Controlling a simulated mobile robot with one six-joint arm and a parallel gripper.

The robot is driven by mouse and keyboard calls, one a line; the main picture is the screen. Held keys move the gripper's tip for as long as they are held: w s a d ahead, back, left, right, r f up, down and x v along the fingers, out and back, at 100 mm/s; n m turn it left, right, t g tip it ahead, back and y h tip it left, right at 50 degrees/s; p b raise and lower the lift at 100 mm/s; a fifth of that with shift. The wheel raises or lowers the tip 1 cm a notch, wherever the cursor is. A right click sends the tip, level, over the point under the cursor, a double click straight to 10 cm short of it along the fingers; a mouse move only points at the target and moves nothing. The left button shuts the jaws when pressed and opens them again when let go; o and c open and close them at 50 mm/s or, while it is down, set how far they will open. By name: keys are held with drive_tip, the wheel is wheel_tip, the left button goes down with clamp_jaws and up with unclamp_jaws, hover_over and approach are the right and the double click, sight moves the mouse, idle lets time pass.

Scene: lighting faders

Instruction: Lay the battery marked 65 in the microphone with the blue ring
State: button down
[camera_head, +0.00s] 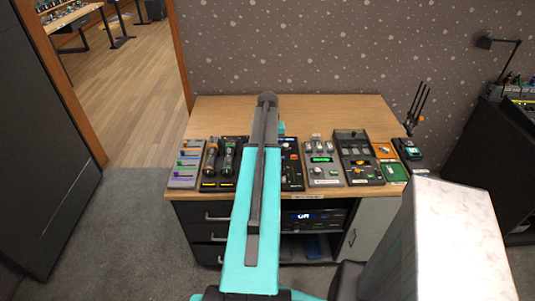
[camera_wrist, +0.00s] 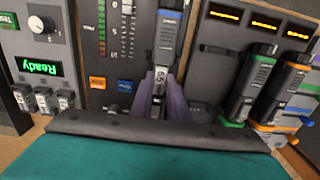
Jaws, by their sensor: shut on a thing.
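My gripper (camera_wrist: 161,97) has its purple fingers shut on a slim grey battery (camera_wrist: 168,48) with a pale label reading 65, in the wrist view. The battery is over the dark fader panel (camera_wrist: 120,45); whether it touches the panel I cannot tell. In the head view two microphones (camera_head: 211,157) lie left of my arm, and my arm hides the gripper.
The wooden desk (camera_head: 330,106) is clear along its back. A box with a green display (camera_head: 320,159) and a dark console (camera_head: 357,155) stand right of my arm. A pale multicoloured rack (camera_head: 186,165) is at the left end. Orange displays (camera_wrist: 225,13) line the microphone unit.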

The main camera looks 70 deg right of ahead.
drive_tip(key=shift+f, duration=0.45)
idle(0.6)
drive_tip(key=c, duration=1.6)
unclamp_jaws()
drive_tip(key=c, duration=0.4)
drive_tip(key=shift+r, duration=0.15)
drive_tip(key=shift+r+p, duration=1.7)
drive_tip(key=shift+r, duration=1.2)
drive_tip(key=shift+s, duration=0.1)
